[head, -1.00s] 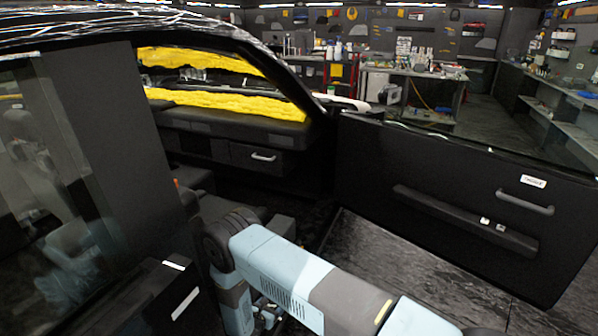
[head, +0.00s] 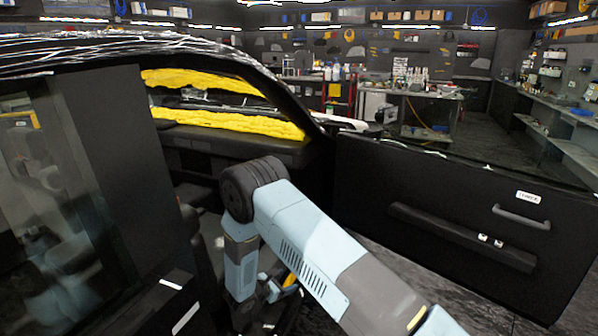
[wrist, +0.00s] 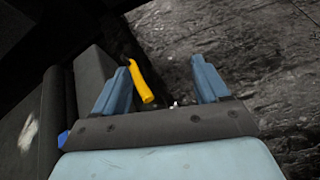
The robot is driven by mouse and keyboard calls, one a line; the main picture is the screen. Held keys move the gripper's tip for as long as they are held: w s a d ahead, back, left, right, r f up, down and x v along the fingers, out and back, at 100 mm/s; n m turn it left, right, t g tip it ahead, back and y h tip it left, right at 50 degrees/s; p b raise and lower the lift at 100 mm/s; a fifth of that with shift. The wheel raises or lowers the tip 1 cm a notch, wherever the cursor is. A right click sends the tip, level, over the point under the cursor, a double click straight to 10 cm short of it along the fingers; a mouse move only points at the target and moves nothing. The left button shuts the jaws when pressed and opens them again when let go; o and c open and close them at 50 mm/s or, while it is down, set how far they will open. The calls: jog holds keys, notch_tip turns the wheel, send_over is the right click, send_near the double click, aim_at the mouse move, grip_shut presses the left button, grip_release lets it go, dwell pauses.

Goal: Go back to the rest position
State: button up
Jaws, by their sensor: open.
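My gripper (wrist: 161,65) is open in the wrist view, with its two blue fingers spread apart. A yellow handle-like object (wrist: 141,82) shows between the fingers, nearer the left one, and a yellow piece also shows in the head view (head: 290,281) beside my arm's lower end. I cannot tell whether it touches a finger; neither finger is closed on it. In the head view my arm is bent at the open doorway of a black car, with its end low and partly hidden.
The open car door (head: 455,215) stands to the right, with a grab handle (head: 521,217). A dark window pane (head: 60,190) and pillar are close on the left. Yellow covering (head: 225,122) lies along the dashboard. Workbenches (head: 425,95) stand far behind. Dark floor (wrist: 255,60) lies beyond my fingers.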

jog(key=d+r+m+g+h, duration=0.15)
jog(key=d+r+m, duration=0.3)
jog(key=r, duration=0.65)
jog(key=d+r+m+g, duration=0.3)
jog(key=d+r, duration=0.3)
jog(key=r, duration=0.4)
jog(key=s+d+r+m+g+y, duration=0.1)
jog(key=s+d+r+m+g, duration=0.15)
jog(key=d+r, duration=0.4)
jog(key=s+d+r+m+g+y, duration=0.1)
jog(key=s+d+r+m, duration=0.3)
jog(key=r, duration=0.5)
jog(key=s+d+r+m+y, duration=0.45)
jog(key=s+d+r, duration=0.25)
jog(key=s+r, duration=0.5)
jog(key=s+r+m+t+y, duration=0.1)
jog(key=s+r+m+y, duration=0.1)
jog(key=s, duration=0.7)
jog(key=s+r+m+t+y, duration=0.1)
jog(key=s+r+m+t, duration=0.1)
jog(key=s, duration=0.6)
jog(key=r+m, duration=0.1)
jog(key=m, duration=0.1)
jog(key=shift+s+d+m+y, duration=0.35)
jog(key=shift+d+y, duration=0.05)
